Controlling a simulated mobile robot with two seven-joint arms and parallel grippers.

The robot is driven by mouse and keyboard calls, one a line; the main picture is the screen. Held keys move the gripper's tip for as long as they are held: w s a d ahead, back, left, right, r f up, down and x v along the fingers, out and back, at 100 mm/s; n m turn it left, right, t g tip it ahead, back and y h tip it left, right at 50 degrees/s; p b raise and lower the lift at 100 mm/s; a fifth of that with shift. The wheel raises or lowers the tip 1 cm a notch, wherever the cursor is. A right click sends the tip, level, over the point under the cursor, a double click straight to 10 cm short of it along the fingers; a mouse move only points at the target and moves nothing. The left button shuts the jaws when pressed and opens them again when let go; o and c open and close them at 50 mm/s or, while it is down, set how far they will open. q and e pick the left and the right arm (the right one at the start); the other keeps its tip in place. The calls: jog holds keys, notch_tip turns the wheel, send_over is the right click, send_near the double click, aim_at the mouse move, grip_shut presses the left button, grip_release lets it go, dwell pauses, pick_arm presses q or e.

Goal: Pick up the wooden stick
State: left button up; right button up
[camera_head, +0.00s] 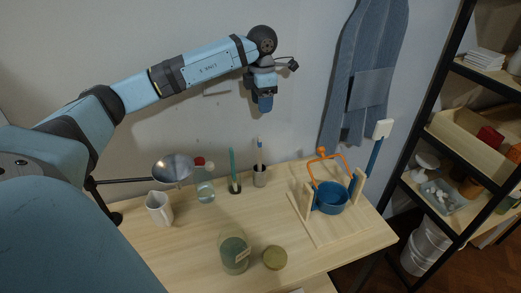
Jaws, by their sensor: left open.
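I cannot clearly pick out a wooden stick. A tall green stick-like thing (231,163) stands in a small dark holder on the table, and thin handles (259,150) stand upright in a grey cup (260,177); their material is too small to tell. My left gripper (265,106) is open and empty, pointing down, high in front of the wall, above and apart from these holders. My right gripper is not in view.
A black shelf (424,108) stands right.

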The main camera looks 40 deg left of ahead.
aim_at(259, 137)
pick_arm(q)
jog(key=f+p, duration=0.1)
jog(key=f, duration=0.3)
jog(key=f+p, duration=0.1)
jog(key=f, duration=0.3)
jog(key=s+f+p, duration=0.1)
jog(key=f, duration=0.4)
jog(key=shift+a, duration=0.1)
jog(key=shift+f, duration=0.25)
jog(key=shift+w, duration=0.1)
jog(key=shift+c, duration=1.1)
grip_shut()
